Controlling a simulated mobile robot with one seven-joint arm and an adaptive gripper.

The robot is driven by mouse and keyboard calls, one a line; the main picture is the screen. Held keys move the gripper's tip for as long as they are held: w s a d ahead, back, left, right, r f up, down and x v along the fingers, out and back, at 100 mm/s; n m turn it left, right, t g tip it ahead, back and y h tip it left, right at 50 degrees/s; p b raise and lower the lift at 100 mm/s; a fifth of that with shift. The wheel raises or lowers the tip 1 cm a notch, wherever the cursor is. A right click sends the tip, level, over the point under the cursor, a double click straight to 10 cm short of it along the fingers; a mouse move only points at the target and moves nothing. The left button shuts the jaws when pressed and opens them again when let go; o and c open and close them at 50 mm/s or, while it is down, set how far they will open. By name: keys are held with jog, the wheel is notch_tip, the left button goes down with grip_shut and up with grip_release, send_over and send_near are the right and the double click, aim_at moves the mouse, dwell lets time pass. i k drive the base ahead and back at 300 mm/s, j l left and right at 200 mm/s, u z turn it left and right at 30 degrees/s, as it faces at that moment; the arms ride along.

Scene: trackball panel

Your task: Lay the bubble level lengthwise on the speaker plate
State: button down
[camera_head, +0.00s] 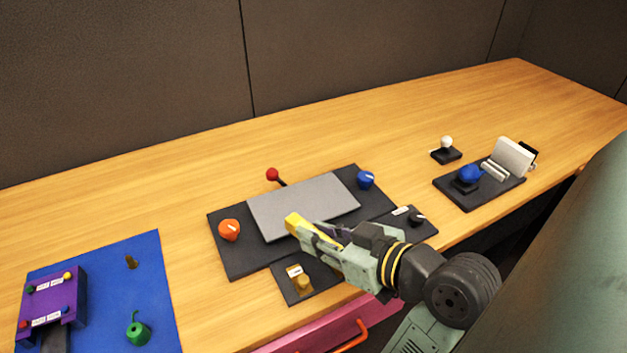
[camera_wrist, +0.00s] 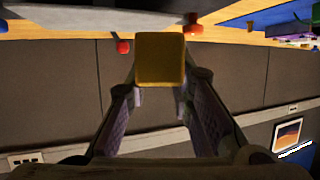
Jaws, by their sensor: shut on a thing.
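My gripper (camera_head: 314,233) is shut on the yellow bubble level (camera_head: 294,222). The level sticks out ahead of the fingers, toward the left in the head view. In the wrist view the level (camera_wrist: 160,58) shows end-on as a yellow square between the two fingers (camera_wrist: 160,95). A flat grey plate (camera_head: 305,198), which looks like the speaker plate, lies on a dark panel (camera_head: 232,262). The level overlaps the plate's front edge in the head view; I cannot tell whether they touch. My gripper hides part of the plate's front right side.
An orange knob (camera_head: 229,230), a blue knob (camera_head: 366,180) and a red-balled lever (camera_head: 272,174) stand around the plate. A brown knob (camera_head: 302,283) and a black knob (camera_head: 417,219) are in front. A blue mat (camera_head: 100,270) lies left. The wooden tabletop (camera_head: 190,170) behind is clear.

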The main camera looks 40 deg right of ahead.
aim_at(304, 202)
jog(key=k+l, duration=0.1)
jog(key=k, duration=0.65)
jog(key=k+l, duration=0.15)
jog(key=k, duration=0.6)
